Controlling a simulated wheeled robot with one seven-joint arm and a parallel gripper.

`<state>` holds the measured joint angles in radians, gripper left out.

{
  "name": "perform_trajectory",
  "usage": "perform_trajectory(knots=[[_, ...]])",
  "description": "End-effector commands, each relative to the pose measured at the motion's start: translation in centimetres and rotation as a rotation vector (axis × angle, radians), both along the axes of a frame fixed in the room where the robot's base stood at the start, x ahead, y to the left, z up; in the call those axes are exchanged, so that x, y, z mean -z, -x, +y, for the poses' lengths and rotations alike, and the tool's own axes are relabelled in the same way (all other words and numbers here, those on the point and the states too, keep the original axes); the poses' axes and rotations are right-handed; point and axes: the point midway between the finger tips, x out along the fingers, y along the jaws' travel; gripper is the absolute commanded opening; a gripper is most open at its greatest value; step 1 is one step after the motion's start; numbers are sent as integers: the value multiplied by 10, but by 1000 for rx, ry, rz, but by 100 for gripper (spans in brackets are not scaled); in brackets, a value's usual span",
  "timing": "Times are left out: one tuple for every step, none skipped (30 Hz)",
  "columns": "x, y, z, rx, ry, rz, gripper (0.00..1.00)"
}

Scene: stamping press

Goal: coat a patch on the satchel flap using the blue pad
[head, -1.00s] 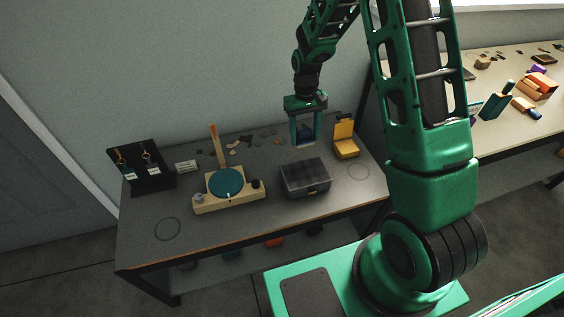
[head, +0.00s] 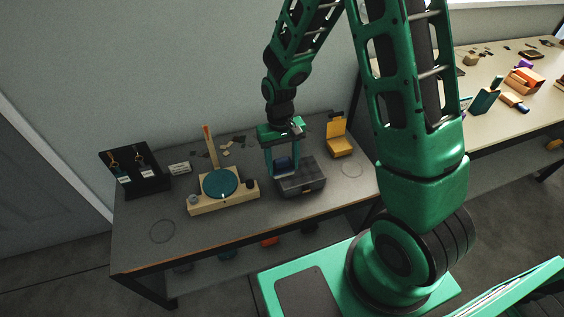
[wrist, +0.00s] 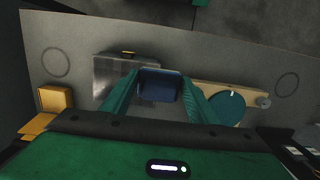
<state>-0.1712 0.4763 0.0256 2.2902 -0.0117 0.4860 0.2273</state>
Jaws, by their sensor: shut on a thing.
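My gripper (head: 282,170) is shut on the blue pad (head: 283,162) and holds it upright-fingered over the grey bench, beside the left end of a dark lidded box (head: 303,182). In the wrist view the blue pad (wrist: 159,88) sits between the two green fingers, with the box (wrist: 112,70) behind it to the left. Whether the pad touches anything below is unclear. I cannot pick out the satchel flap with certainty; small dark and tan flat scraps (head: 232,142) lie at the back of the bench.
A beige press with a teal disc (head: 220,182) and upright handle stands left of my gripper. A black display stand (head: 133,177) is at far left, an open yellow case (head: 339,140) at right. A second table (head: 482,70) on the right holds several items.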

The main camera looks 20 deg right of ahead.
Motion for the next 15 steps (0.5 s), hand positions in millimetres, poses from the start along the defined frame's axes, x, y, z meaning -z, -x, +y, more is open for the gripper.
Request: perform_trajectory(knots=[[2, 0, 0, 0, 0, 1, 26], [4, 0, 0, 1, 0, 1, 26], [6, 0, 0, 0, 0, 1, 26], [8, 0, 0, 0, 0, 1, 26], [11, 0, 0, 0, 0, 1, 26], [14, 0, 0, 0, 1, 2, 26], [17, 0, 0, 0, 1, 2, 26], [19, 0, 0, 0, 1, 2, 26], [23, 0, 0, 0, 0, 2, 26], [26, 0, 0, 0, 1, 2, 26], [29, 0, 0, 0, 1, 2, 26], [32, 0, 0, 0, 1, 2, 26], [35, 0, 0, 0, 0, 2, 26], [38, 0, 0, 0, 0, 2, 26], [41, 0, 0, 0, 1, 2, 26]])
